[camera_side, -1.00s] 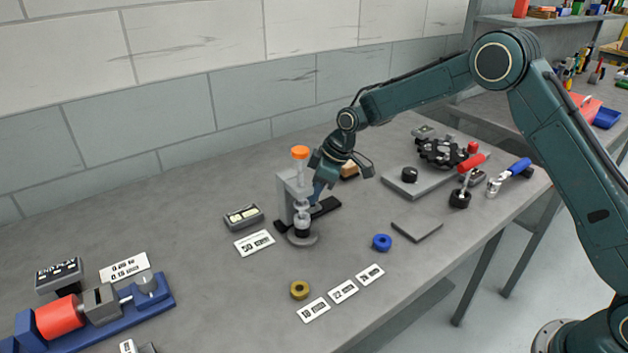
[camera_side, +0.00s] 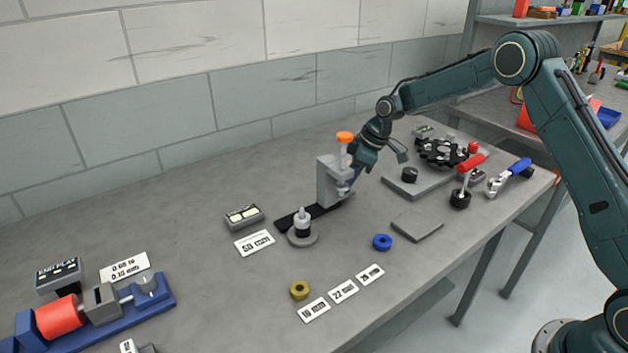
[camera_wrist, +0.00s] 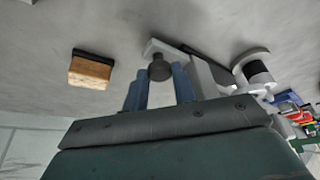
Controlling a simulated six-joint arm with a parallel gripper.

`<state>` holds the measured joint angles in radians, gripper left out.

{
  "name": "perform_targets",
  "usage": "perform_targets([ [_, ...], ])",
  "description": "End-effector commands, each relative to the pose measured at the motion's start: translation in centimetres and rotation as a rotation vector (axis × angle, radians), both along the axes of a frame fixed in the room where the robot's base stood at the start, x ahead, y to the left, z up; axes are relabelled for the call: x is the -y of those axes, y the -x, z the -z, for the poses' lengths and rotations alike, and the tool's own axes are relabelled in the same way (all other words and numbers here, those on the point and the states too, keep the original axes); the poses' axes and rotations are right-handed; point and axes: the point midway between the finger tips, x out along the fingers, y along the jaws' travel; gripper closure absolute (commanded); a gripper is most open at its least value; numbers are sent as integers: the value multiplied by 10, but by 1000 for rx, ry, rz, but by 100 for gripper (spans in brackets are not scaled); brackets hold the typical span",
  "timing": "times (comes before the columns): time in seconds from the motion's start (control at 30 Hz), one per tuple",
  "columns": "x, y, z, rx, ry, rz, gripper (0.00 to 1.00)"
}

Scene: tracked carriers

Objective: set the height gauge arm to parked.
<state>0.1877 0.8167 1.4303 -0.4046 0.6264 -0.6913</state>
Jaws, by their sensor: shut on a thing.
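The height gauge arm (camera_side: 329,184) is a pale grey upright block with an orange-topped post (camera_side: 345,137). It stands at the right, far end of a black rail (camera_side: 320,211). A round grey base (camera_side: 302,239) with a dark band and pale tip stands at the other end, apart from the arm. My gripper (camera_side: 352,176) is at the arm's right side. In the wrist view my gripper's blue fingers (camera_wrist: 159,84) are shut on a dark round knob (camera_wrist: 160,68) of the arm. The knob is hidden in the side view.
A wood-and-black block (camera_wrist: 91,70) lies near my gripper in the wrist view. A label card (camera_side: 254,243) lies left of the round base.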

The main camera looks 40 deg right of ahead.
Motion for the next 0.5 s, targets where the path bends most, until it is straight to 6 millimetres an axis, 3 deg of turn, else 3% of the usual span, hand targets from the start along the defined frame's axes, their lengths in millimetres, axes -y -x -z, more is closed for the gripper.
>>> perform_targets([
  [0.27, 7, 0, 0, 0, 6, 8, 100],
  [0.3, 8, 0, 0, -1, 6, 9, 71],
  [0.4, 7, 0, 0, -1, 6, 9, 52],
  [0.5, 6, 0, 0, 0, 5, 7, 52],
])
